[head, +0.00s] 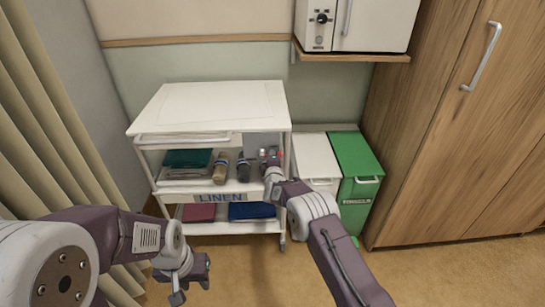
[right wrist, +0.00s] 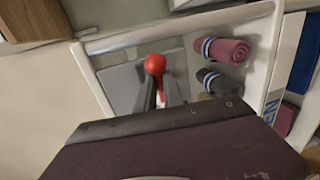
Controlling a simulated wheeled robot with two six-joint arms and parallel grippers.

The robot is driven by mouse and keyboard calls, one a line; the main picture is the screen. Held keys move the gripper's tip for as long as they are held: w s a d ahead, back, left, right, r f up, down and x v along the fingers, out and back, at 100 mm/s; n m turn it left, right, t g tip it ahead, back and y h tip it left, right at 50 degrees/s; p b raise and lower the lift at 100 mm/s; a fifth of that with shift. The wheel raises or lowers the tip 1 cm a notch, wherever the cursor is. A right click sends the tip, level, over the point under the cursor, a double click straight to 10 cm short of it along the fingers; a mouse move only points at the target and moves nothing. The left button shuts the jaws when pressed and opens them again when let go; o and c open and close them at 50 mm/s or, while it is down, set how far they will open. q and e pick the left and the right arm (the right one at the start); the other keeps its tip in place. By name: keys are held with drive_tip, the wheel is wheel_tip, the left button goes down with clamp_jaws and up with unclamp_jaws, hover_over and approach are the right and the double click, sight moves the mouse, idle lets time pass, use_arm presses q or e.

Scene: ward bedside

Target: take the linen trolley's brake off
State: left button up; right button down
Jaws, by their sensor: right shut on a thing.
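The white linen trolley (head: 212,105) stands against the wall, with a LINEN label (head: 221,198) on its front. In the right wrist view, a lever with a red ball knob (right wrist: 154,64) rises from a grey plate (right wrist: 125,85) at the trolley's end; I take it for the brake lever. My right gripper (right wrist: 160,92) is shut on the lever just below the knob. In the head view my right gripper (head: 271,172) reaches the shelf's right end, and my wrist partly hides the lever. My left gripper (head: 191,288) is empty, fingers apart, low in front of the trolley.
Rolled towels (right wrist: 228,51) lie close beside the lever on the shelf. Folded linen (head: 252,211) lies on the lower shelf. A white bin (head: 316,158) and a green bin (head: 354,156) stand right of the trolley, then a wooden wardrobe (head: 440,150). A curtain (head: 50,120) hangs at left.

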idle(0.3)
drive_tip(key=c, duration=1.5)
unclamp_jaws()
drive_tip(key=s, duration=0.3)
drive_tip(key=s+r+p, duration=0.1)
drive_tip(key=s, duration=0.5)
drive_tip(key=shift+r+p, duration=0.3)
drive_tip(key=shift+r, duration=0.1)
